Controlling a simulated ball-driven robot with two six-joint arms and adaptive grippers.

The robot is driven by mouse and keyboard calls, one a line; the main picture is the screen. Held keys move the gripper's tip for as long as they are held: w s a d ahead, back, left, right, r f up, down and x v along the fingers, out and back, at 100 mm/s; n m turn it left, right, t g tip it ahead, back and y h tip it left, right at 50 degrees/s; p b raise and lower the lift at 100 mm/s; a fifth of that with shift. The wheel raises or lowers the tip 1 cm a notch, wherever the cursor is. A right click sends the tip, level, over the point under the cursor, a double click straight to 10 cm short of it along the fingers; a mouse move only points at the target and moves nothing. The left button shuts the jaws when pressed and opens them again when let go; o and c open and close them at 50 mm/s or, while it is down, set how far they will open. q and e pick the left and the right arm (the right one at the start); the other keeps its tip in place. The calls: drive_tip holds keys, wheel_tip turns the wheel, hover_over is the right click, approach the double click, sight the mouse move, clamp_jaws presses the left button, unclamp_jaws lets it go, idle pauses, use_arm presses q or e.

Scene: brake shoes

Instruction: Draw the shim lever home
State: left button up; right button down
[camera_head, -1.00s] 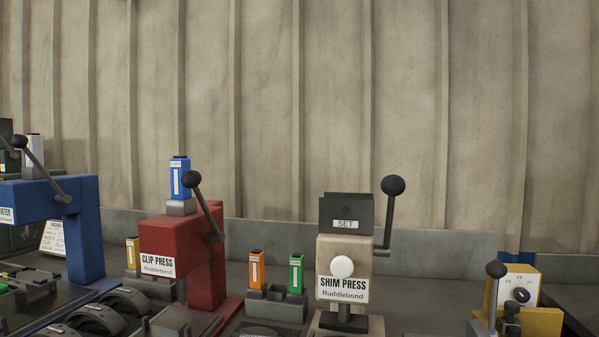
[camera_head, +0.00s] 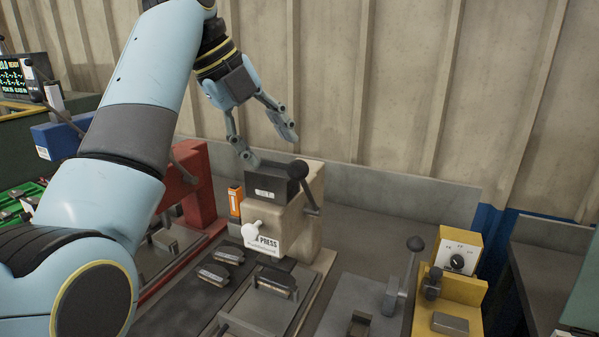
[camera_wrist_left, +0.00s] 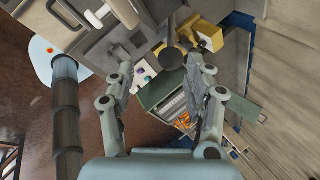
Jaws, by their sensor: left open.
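The shim press (camera_head: 298,235) is a beige block with a dark box on top and a white round knob on its front. Its shim lever (camera_head: 311,198) is a dark rod on the right side, standing up and ending in a black ball (camera_head: 299,169). My left gripper (camera_head: 270,148) is open and empty, above and behind the dark box, apart from the ball. In the left wrist view, a dark ball (camera_wrist_left: 171,58) shows between the open fingertips, seemingly beyond them. My right gripper is in neither view.
The red clip press (camera_head: 196,190) stands to the left, partly behind my left arm. An orange cartridge (camera_head: 235,200) sits between the presses. To the right are a smaller lever (camera_head: 409,265) on a grey plate and a yellow dial box (camera_head: 460,250). A ribbed wall rises behind.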

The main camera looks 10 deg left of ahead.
sight(301, 178)
use_arm(q)
drive_tip(key=shift+m, duration=0.6)
drive_tip(key=x, duration=0.3)
drive_tip(key=d+p+x, duration=0.1)
drive_tip(key=x, duration=0.2)
drive_tip(key=p+x, duration=0.1)
drive_tip(key=x, duration=0.2)
drive_tip(key=shift+w+d, duration=0.35)
drive_tip(key=shift+w, duration=0.1)
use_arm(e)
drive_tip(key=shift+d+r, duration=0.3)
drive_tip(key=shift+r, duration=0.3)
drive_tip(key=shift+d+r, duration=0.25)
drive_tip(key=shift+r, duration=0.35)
use_arm(q)
drive_tip(key=shift+r, duration=0.1)
clamp_jaws()
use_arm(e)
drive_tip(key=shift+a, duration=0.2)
